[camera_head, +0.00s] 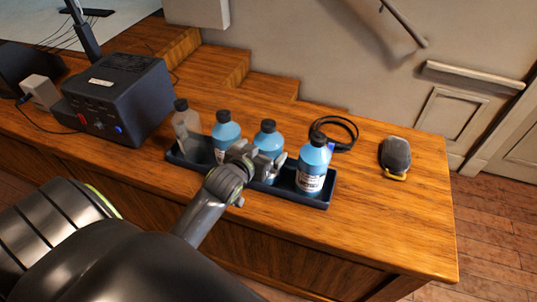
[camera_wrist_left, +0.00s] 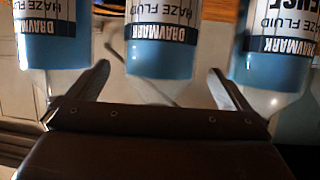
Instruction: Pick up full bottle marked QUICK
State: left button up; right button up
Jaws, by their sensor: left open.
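A dark tray (camera_head: 318,202) on the wooden desk holds a row of bottles. The leftmost bottle (camera_head: 186,126) is clear and looks empty. Three blue-filled bottles with black caps stand beside it: a left one (camera_head: 226,131), a middle one (camera_head: 268,138) and a right one (camera_head: 313,164). My left gripper (camera_head: 265,164) is open at the middle blue bottle, partly hiding it. In the left wrist view a blue bottle (camera_wrist_left: 160,50) lies ahead between my spread fingers (camera_wrist_left: 158,82); contact is unclear. Labels there read haze fluid; one flanking bottle (camera_wrist_left: 280,45) shows "ENSE". I cannot read QUICK.
A black control box (camera_head: 118,95) with cables stands to the left. A black cable loop (camera_head: 335,132) lies behind the right bottle. A dark grey rounded object (camera_head: 395,154) sits near the desk's right edge. The desk's front right is clear.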

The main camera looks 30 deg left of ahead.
pick_arm(q)
jog(key=shift+p+x, duration=0.65)
jog(key=shift+x, duration=2.05)
jog(key=shift+r, duration=0.1)
jog(key=shift+c, duration=0.4)
jog(key=c, duration=1.9)
jog(key=shift+w+r, duration=0.1)
jog(key=shift+r, duration=0.1)
